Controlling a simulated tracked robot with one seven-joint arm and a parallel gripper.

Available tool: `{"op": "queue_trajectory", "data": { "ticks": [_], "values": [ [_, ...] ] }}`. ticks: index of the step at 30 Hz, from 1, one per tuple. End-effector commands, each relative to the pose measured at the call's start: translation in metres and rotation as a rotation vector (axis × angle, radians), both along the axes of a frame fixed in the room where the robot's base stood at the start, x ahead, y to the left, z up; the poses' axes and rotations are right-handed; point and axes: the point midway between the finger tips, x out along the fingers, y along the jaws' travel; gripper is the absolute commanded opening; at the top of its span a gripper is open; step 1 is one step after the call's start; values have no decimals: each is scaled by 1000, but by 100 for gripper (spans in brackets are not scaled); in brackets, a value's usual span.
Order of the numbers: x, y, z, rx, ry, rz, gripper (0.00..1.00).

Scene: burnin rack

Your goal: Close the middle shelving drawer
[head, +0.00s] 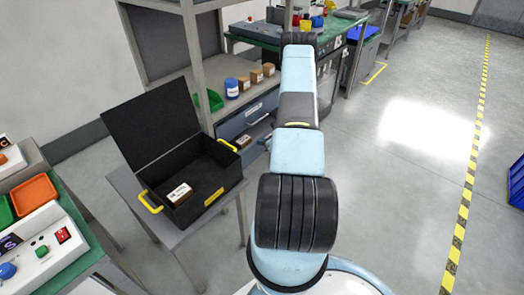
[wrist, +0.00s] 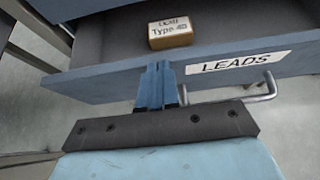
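The pulled-out drawer labelled LEADS (wrist: 105,82) has a blue-grey front with a white label and a metal bar handle (wrist: 262,92) at its right. A small cardboard box (wrist: 170,33) marked Type-C sits inside it. In the head view the open drawer (head: 255,147) is low in the shelving, below a shut drawer (head: 247,117). My gripper (wrist: 160,68) has its two blue fingers together, empty, pointing at the drawer front left of the label. I cannot tell whether the tips touch the front. In the head view my arm hides the gripper.
An open black case (head: 225,182) with yellow handles stands on a small table left of my arm. The shelf above the drawers holds a green bin (head: 211,100), a blue jar (head: 231,88) and small boxes. The floor (head: 410,150) to the right is clear.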

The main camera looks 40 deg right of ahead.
Motion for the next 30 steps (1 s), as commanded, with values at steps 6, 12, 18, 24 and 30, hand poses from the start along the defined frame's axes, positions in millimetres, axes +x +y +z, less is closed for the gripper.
{"op": "queue_trajectory", "data": {
  "ticks": [6,12,18,24,30],
  "values": [
    [37,10,-1,1,1,-2,0],
    [55,14,-1,0,2,-3,0],
    [61,14,-1,1,2,-4,0],
    [61,14,-1,0,2,-5,0],
    [59,13,-1,0,2,-5,0]
  ]
}}
